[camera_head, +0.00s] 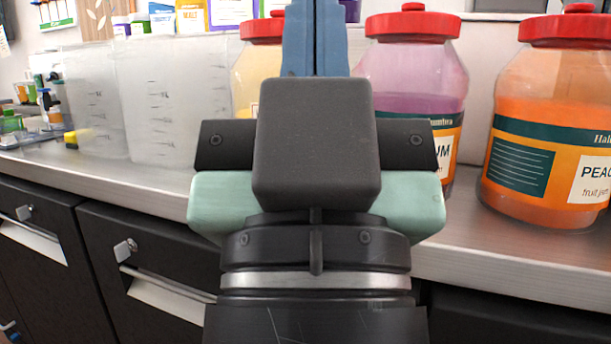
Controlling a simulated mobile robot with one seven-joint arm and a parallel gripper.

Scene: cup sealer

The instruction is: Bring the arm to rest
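My gripper (316,40) is in the middle of the view, seen from behind. Its dark wrist and pale green body stand in front of the counter edge. The blue fingers point away from me and up in the picture, and they look close together. The dark block of the wrist hides their base, and I cannot tell whether they meet or hold anything. Nothing is seen held between them.
A metal counter (520,250) crosses the view above dark drawers (150,245) with handles. On it stand clear measuring jugs (175,95) at left, and red-lidded jars, one purple (415,75), one orange (555,130), one yellow (255,75) partly hidden.

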